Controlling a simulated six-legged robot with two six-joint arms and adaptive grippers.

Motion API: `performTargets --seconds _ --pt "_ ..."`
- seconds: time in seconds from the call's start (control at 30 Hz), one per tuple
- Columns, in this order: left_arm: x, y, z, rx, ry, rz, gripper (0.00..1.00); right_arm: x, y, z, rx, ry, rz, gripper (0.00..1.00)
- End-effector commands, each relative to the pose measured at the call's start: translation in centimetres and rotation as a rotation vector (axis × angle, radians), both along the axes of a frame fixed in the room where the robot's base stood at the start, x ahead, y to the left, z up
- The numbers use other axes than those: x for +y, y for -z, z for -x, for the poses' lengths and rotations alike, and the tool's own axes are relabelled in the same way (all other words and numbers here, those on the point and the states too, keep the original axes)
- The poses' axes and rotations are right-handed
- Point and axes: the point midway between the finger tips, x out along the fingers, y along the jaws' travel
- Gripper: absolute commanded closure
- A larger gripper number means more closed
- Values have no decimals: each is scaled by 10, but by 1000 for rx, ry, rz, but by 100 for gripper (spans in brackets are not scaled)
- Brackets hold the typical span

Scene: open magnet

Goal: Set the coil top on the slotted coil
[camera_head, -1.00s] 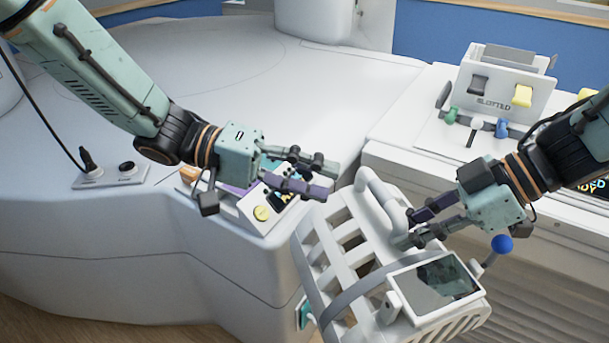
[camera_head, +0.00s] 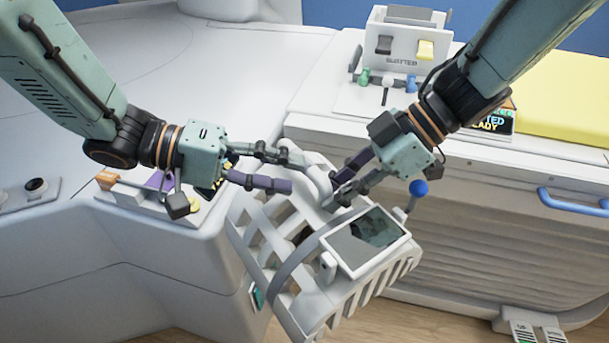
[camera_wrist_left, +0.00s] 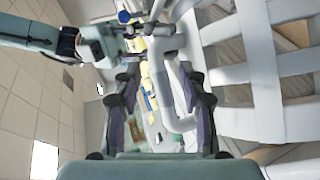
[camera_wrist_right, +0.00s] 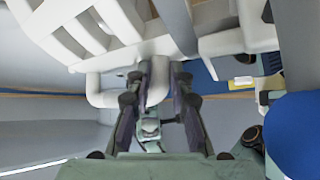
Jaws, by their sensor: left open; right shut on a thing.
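The coil top (camera_head: 265,240) is a white slotted cage with a grey band, a mirror panel and a looped handle, hanging tilted off the bench front in the head view. My right gripper (camera_head: 331,189) is shut on its handle. My left gripper (camera_head: 300,172) is open at the handle's left part. In the left wrist view the handle (camera_wrist_left: 178,108) shows between the open fingers; contact cannot be told. In the right wrist view the handle (camera_wrist_right: 156,82) lies between the right fingers. I cannot make out the slotted coil's lower part.
A white stand marked SLOTTED (camera_head: 405,45), with coloured clips, is on the right bench. A yellow pad (camera_head: 570,95) and a blue rail (camera_head: 572,201) are to its right. A small control panel (camera_head: 150,197) lies behind my left gripper. Foot pedals (camera_head: 535,330) are on the floor.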

Motion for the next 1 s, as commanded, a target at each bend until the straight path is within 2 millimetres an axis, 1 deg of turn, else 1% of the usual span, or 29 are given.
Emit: performTargets --seconds 0.1,0.3,0.5,0.77,1.0 --pt "-14 6 1 0 4 -3 59 0 -2 -1 -2 1 -3 100" --pt "-32 12 0 1 3 -2 59 0 -2 -1 -2 1 -3 100" --pt "-38 14 0 -1 0 -1 59 0 -2 -1 -2 1 -3 100" --pt "-39 14 0 -1 0 0 59 0 -2 -1 -3 1 -4 100" --pt "-39 13 0 0 1 2 80 0 -2 -2 -4 3 -3 100"
